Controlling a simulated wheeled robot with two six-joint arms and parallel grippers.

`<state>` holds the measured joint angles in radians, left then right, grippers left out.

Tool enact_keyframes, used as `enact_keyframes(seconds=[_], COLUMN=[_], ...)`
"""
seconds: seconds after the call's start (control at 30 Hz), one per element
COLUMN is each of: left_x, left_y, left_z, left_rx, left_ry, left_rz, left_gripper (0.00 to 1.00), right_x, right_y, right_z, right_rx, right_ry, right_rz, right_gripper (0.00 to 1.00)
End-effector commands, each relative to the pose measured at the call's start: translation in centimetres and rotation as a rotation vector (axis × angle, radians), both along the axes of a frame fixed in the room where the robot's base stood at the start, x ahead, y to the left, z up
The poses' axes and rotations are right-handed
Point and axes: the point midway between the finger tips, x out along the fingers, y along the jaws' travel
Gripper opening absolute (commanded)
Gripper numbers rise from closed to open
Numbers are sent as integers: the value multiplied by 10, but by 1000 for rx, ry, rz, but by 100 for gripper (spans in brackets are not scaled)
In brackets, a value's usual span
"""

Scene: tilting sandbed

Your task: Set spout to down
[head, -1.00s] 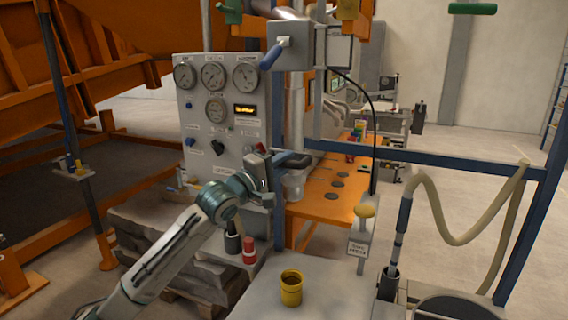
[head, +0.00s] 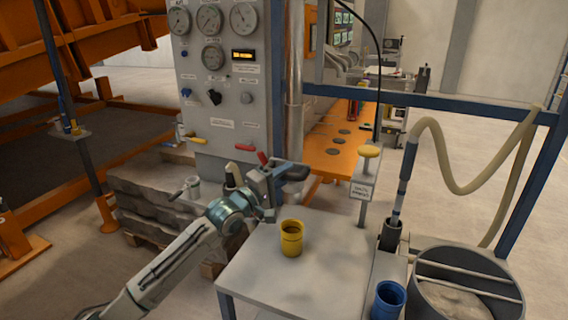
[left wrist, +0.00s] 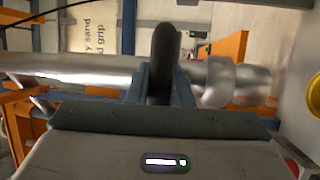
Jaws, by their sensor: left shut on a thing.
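My left gripper (head: 279,180) is shut on a dark handle (head: 294,172) in front of the pipe, above the grey table. The left wrist view is turned sideways. There, the dark handle (left wrist: 165,62) stands between the fingers, and the silver spout pipe (left wrist: 85,70) runs behind it to a wide collar and open end at right, toward a yellow cup. My right gripper is not in view.
A yellow cup (head: 291,238) stands on the grey table (head: 300,280) just below the gripper. A gauge panel (head: 215,100) with red and yellow levers is behind at left. A blue cup (head: 388,300), a hose and a sand drum (head: 468,260) are at right.

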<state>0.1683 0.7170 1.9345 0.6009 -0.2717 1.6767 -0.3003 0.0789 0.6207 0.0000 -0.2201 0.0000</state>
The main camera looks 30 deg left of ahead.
Motion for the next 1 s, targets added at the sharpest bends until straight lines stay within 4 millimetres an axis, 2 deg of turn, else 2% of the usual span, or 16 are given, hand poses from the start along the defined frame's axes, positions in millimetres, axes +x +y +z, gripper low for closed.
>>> enact_keyframes(seconds=[0.1, 0.47, 0.5, 0.6, 0.87, 1.0], left_x=[0, 0, 0, 0, 0, -2], left_y=[0, 0, 0, 0, 0, 1], left_z=[-8, -9, -9, -8, -8, -6], left_rx=[-2, -1, -1, -1, 0, 0], left_ry=[2, 1, 1, 1, 0, 3], left_rz=[1, 0, 0, 0, 0, 1], left_gripper=[0, 0, 26, 41, 41, 41], right_x=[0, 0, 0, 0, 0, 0], right_y=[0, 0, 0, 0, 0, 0], right_z=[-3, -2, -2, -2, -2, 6], right_rx=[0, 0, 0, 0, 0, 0], right_ry=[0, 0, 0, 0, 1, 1], right_rz=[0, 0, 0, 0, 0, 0], right_gripper=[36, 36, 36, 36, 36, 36])
